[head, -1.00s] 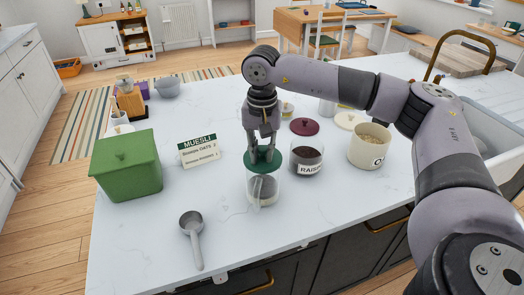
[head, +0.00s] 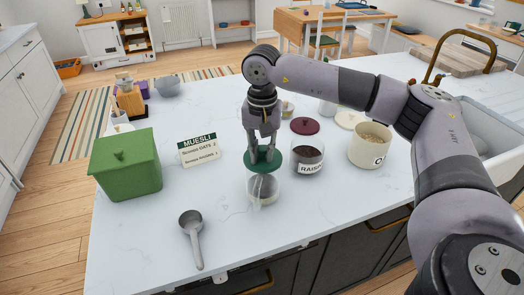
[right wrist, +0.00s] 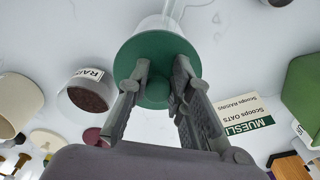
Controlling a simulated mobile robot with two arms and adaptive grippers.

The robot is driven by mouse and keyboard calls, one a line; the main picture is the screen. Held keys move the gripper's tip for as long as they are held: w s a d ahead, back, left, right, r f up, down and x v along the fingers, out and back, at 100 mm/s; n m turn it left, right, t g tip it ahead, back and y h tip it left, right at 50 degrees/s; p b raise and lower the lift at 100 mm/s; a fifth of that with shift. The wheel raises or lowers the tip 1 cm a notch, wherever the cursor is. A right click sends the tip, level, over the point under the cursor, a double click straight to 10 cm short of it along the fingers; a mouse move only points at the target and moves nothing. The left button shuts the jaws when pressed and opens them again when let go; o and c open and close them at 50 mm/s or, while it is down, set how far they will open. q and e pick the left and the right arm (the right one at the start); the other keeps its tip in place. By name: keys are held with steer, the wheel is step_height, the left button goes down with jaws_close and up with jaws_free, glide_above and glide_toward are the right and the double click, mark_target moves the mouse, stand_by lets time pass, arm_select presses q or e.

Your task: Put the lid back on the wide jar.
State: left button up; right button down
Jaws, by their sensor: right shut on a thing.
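My right gripper (head: 263,150) is shut on the knob of a round green lid (head: 251,161) and holds the lid flat or nearly so. A clear glass jar (head: 263,190) stands upright on the worktop just below and in front of the lid. The lid covers the jar's far rim from view, so I cannot tell whether they touch. In the right wrist view the green lid (right wrist: 157,46) lies between the fingers (right wrist: 160,78), and part of the clear jar (right wrist: 166,22) shows past its edge. My left gripper is not in view.
Right of the jar stand a raisin jar (head: 308,160) and a cream oats jar (head: 369,147). A dark red lid (head: 304,126) lies behind them. A muesli card (head: 199,150) and green box (head: 126,166) are left. A metal scoop (head: 192,238) lies in front.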

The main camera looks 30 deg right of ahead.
stand_by(0.3)
steer(key=c, duration=1.4)
jaws_free()
steer(key=shift+o, duration=0.2)
steer(key=o, duration=0.5)
steer(key=shift+r, duration=0.1)
steer(key=shift+r+p, duration=2.2)
steer(key=shift+r, duration=1.2)
steer(key=shift+c, duration=0.5)
